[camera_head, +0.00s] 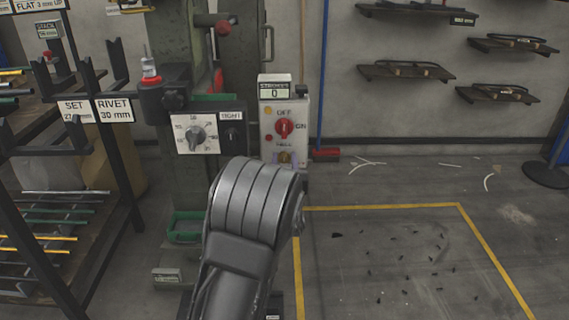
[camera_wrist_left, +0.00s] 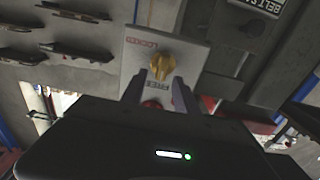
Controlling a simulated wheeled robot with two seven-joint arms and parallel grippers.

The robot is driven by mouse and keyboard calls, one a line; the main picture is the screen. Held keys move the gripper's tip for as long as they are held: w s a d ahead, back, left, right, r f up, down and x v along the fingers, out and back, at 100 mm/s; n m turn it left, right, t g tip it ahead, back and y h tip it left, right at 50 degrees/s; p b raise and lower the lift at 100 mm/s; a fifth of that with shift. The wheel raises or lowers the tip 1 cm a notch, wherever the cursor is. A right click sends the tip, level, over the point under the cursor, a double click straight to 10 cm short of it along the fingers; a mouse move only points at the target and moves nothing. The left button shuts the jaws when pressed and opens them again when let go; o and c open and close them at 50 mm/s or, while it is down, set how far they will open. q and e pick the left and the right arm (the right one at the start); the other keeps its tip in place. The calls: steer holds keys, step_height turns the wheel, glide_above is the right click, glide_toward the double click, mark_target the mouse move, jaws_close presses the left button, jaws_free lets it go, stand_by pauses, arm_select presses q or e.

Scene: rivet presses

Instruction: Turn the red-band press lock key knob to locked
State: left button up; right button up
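The brass key knob (camera_wrist_left: 162,66) sits on a pale panel (camera_wrist_left: 190,52) in the left wrist view. The word LOCKED stands to its left and FREE just below it. I cannot tell for sure which word it points to. My left gripper (camera_wrist_left: 159,84) is open, its two dark fingers reaching toward the panel with the knob just beyond their tips and nothing clearly held. In the head view the brass knob (camera_head: 285,157) shows low on the press control box (camera_head: 297,112), below a red switch (camera_head: 284,128). My arm hides the left fingers there. The right gripper is out of view.
Left of the control box is a dial panel (camera_head: 195,134) on the press. A rack (camera_head: 118,165) with signs and rods stands at the left. Wall shelves (camera_head: 407,72) hang behind.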

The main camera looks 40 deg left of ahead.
arm_select(q)
steer(key=shift+w, duration=0.1)
steer(key=shift+c, duration=0.5)
jaws_close()
